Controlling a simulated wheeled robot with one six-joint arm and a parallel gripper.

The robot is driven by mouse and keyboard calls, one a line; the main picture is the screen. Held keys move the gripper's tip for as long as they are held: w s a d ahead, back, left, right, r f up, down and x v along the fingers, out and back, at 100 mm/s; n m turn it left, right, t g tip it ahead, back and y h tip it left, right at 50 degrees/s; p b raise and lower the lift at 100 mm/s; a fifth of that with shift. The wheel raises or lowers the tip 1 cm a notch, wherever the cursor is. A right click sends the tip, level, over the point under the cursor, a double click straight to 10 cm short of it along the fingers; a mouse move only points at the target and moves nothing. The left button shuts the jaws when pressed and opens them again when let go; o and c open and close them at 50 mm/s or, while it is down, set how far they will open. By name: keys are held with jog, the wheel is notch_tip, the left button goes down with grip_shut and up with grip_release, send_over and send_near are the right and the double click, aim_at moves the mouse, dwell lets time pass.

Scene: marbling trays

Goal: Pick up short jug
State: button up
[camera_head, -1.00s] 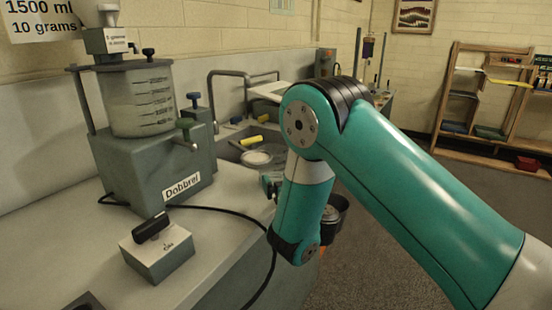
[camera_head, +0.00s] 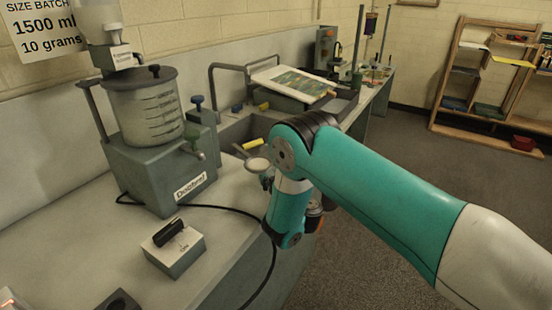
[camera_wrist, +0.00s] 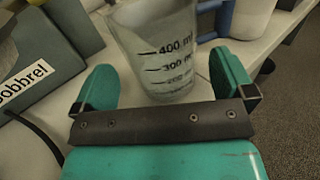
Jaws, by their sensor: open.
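In the wrist view a clear, greyish measuring jug (camera_wrist: 165,60) with dark marks such as 400 ml and 300 stands upright just ahead of my gripper (camera_wrist: 162,66). The two teal fingers are wide apart, one on each side of the jug's lower part in the picture. I see no clear contact. The jug's top is cut off by the frame. Its full height does not show. In the head view my arm hides most of my gripper, and I cannot make out the jug for certain.
A grey machine labelled Dobbrel (camera_head: 160,170) with a clear graduated tank stands on the counter (camera_head: 90,240). A small switch box (camera_head: 175,250) and black cable lie in front. Behind are a sink and a marbled sheet (camera_head: 295,82). A pale vessel (camera_wrist: 253,18) stands behind the jug.

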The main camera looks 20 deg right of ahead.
jog(key=shift+w+r+p, duration=0.25)
jog(key=shift+w+p, duration=0.5)
jog(key=shift+w, duration=0.5)
jog(key=shift+w+a+f, duration=0.2)
jog(key=shift+w, duration=0.4)
jog(key=shift+c, duration=0.2)
jog(key=c, duration=0.8)
jog(key=shift+r+p, duration=0.2)
jog(key=shift+p, duration=0.15)
